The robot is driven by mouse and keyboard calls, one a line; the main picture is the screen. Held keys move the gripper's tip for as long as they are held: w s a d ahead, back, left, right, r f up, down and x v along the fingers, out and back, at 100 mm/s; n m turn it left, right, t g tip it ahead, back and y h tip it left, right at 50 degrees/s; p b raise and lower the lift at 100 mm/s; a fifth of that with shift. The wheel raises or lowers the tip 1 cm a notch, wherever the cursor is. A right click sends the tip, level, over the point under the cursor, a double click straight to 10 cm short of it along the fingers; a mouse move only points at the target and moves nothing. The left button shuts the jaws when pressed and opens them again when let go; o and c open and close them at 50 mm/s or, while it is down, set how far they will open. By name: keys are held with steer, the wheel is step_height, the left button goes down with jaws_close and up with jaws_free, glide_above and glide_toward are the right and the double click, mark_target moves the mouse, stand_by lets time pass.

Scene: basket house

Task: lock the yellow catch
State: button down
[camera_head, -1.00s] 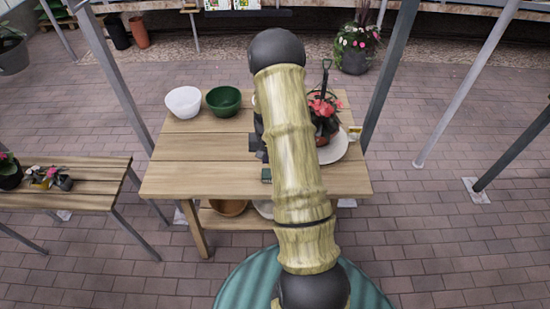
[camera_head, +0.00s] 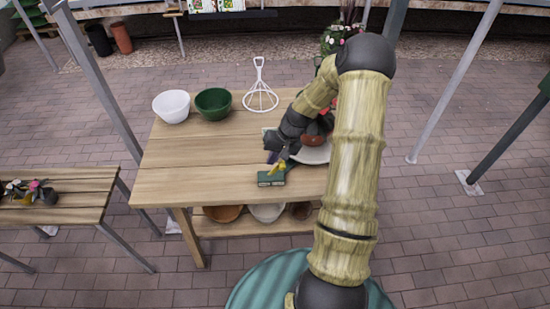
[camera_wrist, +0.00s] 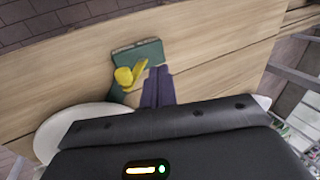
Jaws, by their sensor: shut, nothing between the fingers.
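The yellow catch (camera_wrist: 124,76) sits on a dark green block (camera_wrist: 148,51) on the wooden table. In the wrist view the catch has a round knob and a short yellow lever (camera_wrist: 140,67) slanting up to the right. My gripper (camera_wrist: 159,72) is shut and empty, its two dark fingers together just right of the lever. I cannot tell whether they touch it. In the head view the green block (camera_head: 271,179) lies near the table's front edge, with the yellow catch (camera_head: 283,167) partly visible and my gripper (camera_head: 272,157) just behind it.
A white plate (camera_head: 314,154) with a potted red-flowered plant stands right of the gripper, partly hidden by my arm. The table's left front is clear.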

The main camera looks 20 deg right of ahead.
steer(key=shift+d+r+p, duration=0.1)
steer(key=shift+r+p, duration=0.35)
steer(key=shift+r, duration=0.25)
steer(key=shift+r, duration=0.1)
steer(key=v, duration=1.1)
steer(key=shift+r, duration=0.35)
steer(key=shift+d, duration=0.2)
